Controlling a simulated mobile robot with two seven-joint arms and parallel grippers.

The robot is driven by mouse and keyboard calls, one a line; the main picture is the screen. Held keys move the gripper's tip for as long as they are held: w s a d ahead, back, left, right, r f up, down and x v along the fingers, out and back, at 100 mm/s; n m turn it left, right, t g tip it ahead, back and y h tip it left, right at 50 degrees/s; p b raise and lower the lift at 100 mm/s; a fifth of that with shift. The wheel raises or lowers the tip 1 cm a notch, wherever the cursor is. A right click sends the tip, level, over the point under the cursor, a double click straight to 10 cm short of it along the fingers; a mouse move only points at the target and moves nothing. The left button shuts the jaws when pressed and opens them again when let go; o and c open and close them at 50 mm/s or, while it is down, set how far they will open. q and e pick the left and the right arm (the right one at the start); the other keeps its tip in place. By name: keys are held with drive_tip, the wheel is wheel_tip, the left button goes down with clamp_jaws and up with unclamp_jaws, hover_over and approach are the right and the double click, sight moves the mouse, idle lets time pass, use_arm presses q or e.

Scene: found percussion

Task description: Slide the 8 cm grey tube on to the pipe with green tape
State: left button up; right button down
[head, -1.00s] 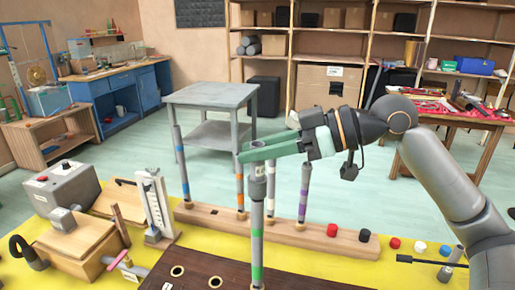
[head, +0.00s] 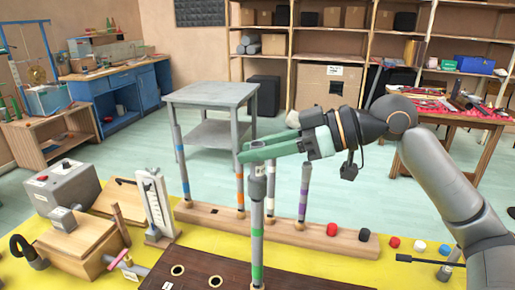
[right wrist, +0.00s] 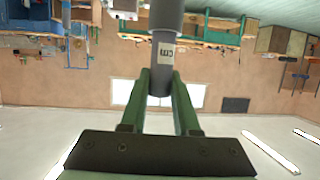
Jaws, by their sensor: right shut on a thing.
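My right gripper (head: 255,150) reaches in from the right with its green fingers shut on the 8 cm grey tube (head: 258,171), which carries a small white label. The tube is upright at the top of the grey pipe with green tape (head: 257,246), and the two look in line. The right wrist view also shows the labelled tube (right wrist: 165,65) between the fingers (right wrist: 160,92), with a wider grey section beyond it. I cannot tell exactly where tube and pipe meet. My left gripper is not in view.
Behind stands a wooden rail (head: 325,236) with several upright pipes bearing blue, orange, white and purple tape. A dark board (head: 200,275) with holes lies in front. A grey metal box (head: 62,190) and a white gauge (head: 156,205) are at left. Small coloured caps lie at right.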

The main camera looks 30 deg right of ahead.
drive_tip(key=shift+f, duration=0.15)
drive_tip(key=shift+f+b, duration=0.35)
drive_tip(key=shift+b, duration=0.15)
drive_tip(key=shift+f+b, duration=0.95)
drive_tip(key=shift+f, duration=0.2)
drive_tip(key=c, duration=0.6)
unclamp_jaws()
drive_tip(key=d, duration=0.1)
drive_tip(key=b, duration=0.3)
approach(258, 167)
drive_tip(key=shift+s+d, duration=0.15)
drive_tip(key=shift+d, duration=0.4)
drive_tip(key=shift+s+d, duration=0.15)
drive_tip(key=shift+d, duration=0.45)
